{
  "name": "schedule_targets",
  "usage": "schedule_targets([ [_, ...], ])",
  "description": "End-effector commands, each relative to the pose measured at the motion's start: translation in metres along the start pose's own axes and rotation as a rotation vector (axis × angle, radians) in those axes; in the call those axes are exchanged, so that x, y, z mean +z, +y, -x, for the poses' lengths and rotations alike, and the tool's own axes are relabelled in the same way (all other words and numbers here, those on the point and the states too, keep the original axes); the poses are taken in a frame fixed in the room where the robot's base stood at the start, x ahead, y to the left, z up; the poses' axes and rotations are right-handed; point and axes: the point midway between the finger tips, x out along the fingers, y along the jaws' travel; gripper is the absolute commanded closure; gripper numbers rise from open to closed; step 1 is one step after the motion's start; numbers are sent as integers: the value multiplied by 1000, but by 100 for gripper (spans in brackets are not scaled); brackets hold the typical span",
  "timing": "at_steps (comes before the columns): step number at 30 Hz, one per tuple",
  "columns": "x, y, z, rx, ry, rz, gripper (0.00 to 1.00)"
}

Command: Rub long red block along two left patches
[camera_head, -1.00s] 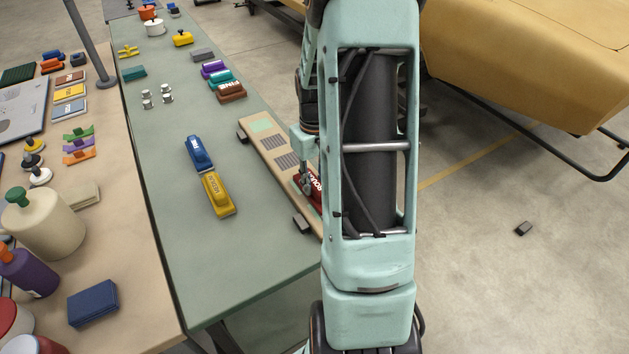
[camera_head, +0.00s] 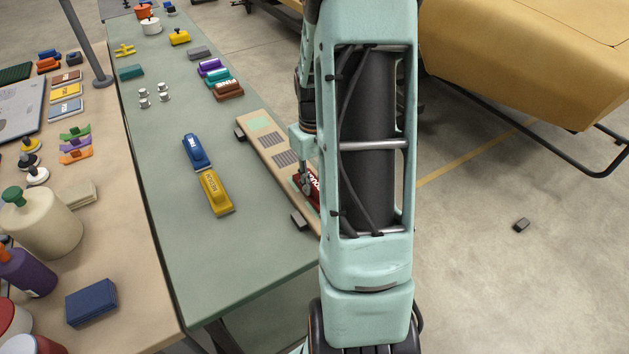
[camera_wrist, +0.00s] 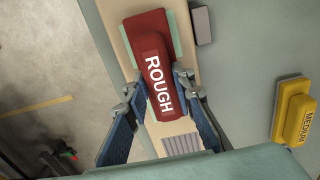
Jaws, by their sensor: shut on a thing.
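The long red block, marked ROUGH (camera_wrist: 160,75), is gripped between the two blue-padded fingers of my gripper (camera_wrist: 163,100) in the wrist view. The red block (camera_head: 312,190) shows partly behind my arm in the head view, with my gripper (camera_head: 303,180) on it. It is over the near end of the tan board (camera_head: 248,130), covering most of a pale green patch (camera_wrist: 128,48). I cannot tell whether it touches the surface. Farther along the board are two grey striped patches (camera_head: 272,140) (camera_head: 285,158) and another pale green patch (camera_head: 260,125).
A blue block (camera_head: 196,150) and a yellow MEDIUM block (camera_head: 216,194) lie left of the board on the green table (camera_head: 180,240). Dark clamps (camera_head: 299,220) (camera_head: 239,133) sit at the board's left edge. Purple, teal and brown blocks (camera_head: 228,90) stand farther back.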

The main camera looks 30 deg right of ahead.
Motion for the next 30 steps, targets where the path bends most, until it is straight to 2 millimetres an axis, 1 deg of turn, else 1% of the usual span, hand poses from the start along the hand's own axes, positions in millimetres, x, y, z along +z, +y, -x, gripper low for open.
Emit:
schedule_targets([
  [2,-7,0,0,1,6,2,97],
  [15,-24,0,1,2,9,1,97],
  [19,-21,0,1,2,8,0,97],
  [24,-11,0,1,2,7,0,97],
  [30,-6,0,1,2,8,0,97],
])
